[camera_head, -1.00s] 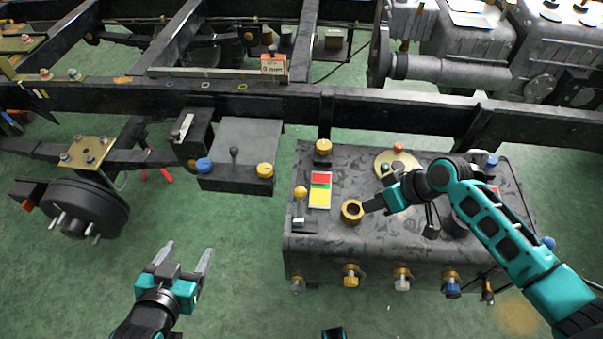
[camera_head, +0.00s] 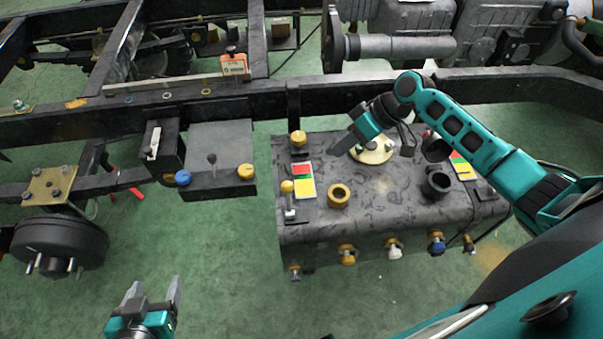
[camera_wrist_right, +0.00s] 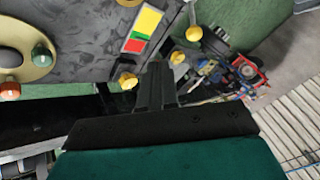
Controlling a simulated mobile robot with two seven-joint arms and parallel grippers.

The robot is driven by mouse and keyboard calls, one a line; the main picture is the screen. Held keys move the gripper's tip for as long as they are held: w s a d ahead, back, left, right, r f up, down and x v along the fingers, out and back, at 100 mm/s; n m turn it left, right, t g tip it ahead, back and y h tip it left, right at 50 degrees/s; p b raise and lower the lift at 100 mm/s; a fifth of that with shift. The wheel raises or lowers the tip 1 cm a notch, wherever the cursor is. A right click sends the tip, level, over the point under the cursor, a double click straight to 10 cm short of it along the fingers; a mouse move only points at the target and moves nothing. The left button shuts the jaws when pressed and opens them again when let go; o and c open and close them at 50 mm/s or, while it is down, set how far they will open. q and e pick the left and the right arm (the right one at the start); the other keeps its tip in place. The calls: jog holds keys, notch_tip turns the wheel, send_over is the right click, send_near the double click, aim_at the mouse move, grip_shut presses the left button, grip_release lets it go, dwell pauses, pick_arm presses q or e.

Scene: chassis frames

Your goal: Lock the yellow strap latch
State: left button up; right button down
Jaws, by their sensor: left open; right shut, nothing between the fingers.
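On the dark tank (camera_head: 400,215), a yellow-knobbed lever (camera_head: 288,187) stands upright at the left edge, and a second yellow knob (camera_head: 298,139) sits behind it at the back-left corner. I cannot tell which is the strap latch. The wrist view shows a yellow knob (camera_wrist_right: 127,80) left of the fingertips and another (camera_wrist_right: 178,57) to their upper right. My right gripper (camera_head: 338,147) is shut and empty above the tank's back part, right of the back-left knob and apart from it. My left gripper (camera_head: 154,290) is open and empty over the floor.
A round brass plate (camera_head: 372,152) is near my right gripper. A frame rail (camera_head: 250,102) runs behind the tank.

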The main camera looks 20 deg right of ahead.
aim_at(288, 195)
jog(key=b+x, duration=0.1)
jog(key=x, duration=0.9)
jog(key=shift+s+a+r+p, duration=0.1)
jog(key=shift+s+a+p, duration=0.1)
jog(key=shift+a, duration=0.4)
jog(key=shift+s+a+r+p, duration=0.15)
jog(key=shift+s+a, duration=0.05)
jog(key=shift+a, duration=0.35)
jog(key=shift+s+a, duration=0.2)
jog(key=shift+a, duration=0.55)
pick_arm(q)
jog(key=shift+s+f, duration=0.1)
